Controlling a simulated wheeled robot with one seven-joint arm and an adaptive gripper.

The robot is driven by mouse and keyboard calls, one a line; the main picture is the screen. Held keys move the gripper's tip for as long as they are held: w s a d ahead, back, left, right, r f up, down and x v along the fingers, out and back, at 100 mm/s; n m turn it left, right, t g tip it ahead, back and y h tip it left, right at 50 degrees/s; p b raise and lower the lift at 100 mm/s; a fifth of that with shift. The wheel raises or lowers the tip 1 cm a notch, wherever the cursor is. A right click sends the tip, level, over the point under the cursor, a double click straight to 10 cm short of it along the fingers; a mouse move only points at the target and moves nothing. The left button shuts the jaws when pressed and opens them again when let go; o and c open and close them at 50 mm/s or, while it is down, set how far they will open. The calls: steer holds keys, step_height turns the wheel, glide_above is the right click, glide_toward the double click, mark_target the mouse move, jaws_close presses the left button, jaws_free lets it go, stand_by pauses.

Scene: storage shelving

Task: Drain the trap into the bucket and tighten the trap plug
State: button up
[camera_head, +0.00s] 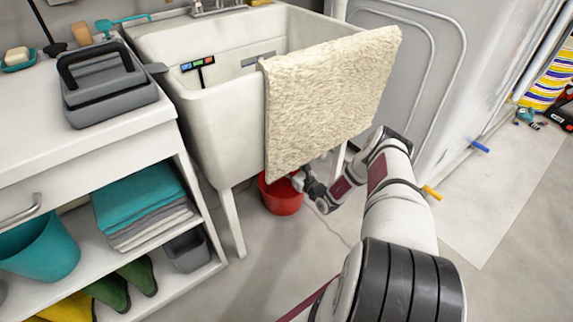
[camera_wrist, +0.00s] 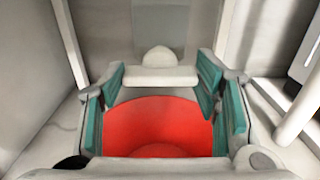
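The red bucket (camera_head: 282,196) stands on the floor under the utility sink (camera_head: 215,120), partly hidden by the towel and my gripper. My gripper (camera_head: 299,180) reaches in low beneath the towel, above the bucket's right side. In the wrist view the teal-padded fingers (camera_wrist: 161,84) are wide apart, with the red bucket (camera_wrist: 158,125) showing between and beyond them. A pale bar with a rounded knob (camera_wrist: 158,66) lies between the fingertips; I cannot tell whether it is the trap plug or whether the fingers touch it. The trap is hidden in the head view.
A cream towel (camera_head: 325,95) hangs over the sink's front, close above my gripper. Sink legs (camera_head: 232,225) flank the space below. A shelf unit (camera_head: 150,285) with folded towels stands at left.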

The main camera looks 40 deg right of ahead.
steer(key=shift+n, duration=0.3)
steer(key=shift+a+f+n+p, duration=0.1)
steer(key=shift+n+p, duration=1.55)
steer(key=shift+n, duration=2.1)
steer(key=shift+a+n+p, duration=0.1)
steer(key=shift+n+p, duration=1.5)
steer(key=shift+n, duration=2.15)
steer(key=o, duration=1.1)
steer(key=shift+o, duration=0.2)
steer(key=shift+s+d, duration=0.1)
steer(key=shift+s, duration=0.05)
